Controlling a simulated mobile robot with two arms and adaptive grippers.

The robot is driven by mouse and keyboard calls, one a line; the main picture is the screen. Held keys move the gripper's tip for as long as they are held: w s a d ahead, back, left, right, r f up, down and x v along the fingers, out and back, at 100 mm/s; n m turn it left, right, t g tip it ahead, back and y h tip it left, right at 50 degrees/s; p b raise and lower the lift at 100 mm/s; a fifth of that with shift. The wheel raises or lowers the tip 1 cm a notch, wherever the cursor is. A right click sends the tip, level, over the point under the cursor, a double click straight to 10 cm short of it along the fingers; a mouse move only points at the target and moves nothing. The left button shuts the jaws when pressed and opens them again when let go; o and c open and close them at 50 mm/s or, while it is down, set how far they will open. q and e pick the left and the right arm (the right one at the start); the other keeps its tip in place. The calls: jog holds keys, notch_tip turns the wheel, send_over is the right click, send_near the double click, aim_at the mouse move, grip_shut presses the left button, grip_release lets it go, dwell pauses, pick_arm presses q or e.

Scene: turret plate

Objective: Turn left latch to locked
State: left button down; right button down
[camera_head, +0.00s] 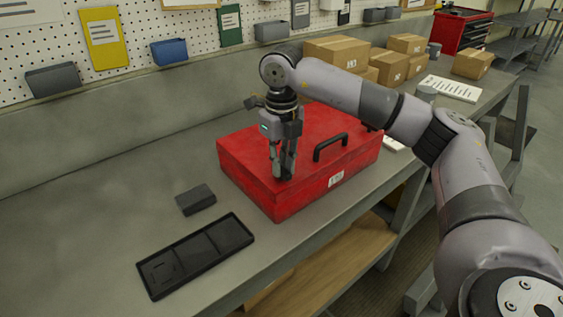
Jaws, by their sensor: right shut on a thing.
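A red box (240,165) with a black handle (331,147) and a pale label on its front sits closed on the grey workbench. My right gripper (284,172) points down at the left part of the lid, near its front edge. Its fingers are close together, shut on a small part there that they hide; by its place it is the left latch. I cannot tell how the latch is turned. My left gripper is not in view.
A black compartment tray (195,254) and a small dark grey block (196,199) lie on the bench left of the box. Cardboard boxes (337,52) stand behind it. A pegboard with bins lines the back. The bench's left part is clear.

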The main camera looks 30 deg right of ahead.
jog(key=shift+n, duration=0.3)
jog(key=n, duration=0.3)
jog(key=shift+n+b, duration=0.35)
jog(key=shift+n, duration=0.05)
jog(key=n, duration=0.9)
jog(key=shift+b, duration=0.4)
jog(key=n, duration=0.4)
jog(key=shift+n, duration=0.4)
jog(key=c, duration=1.6)
grip_release()
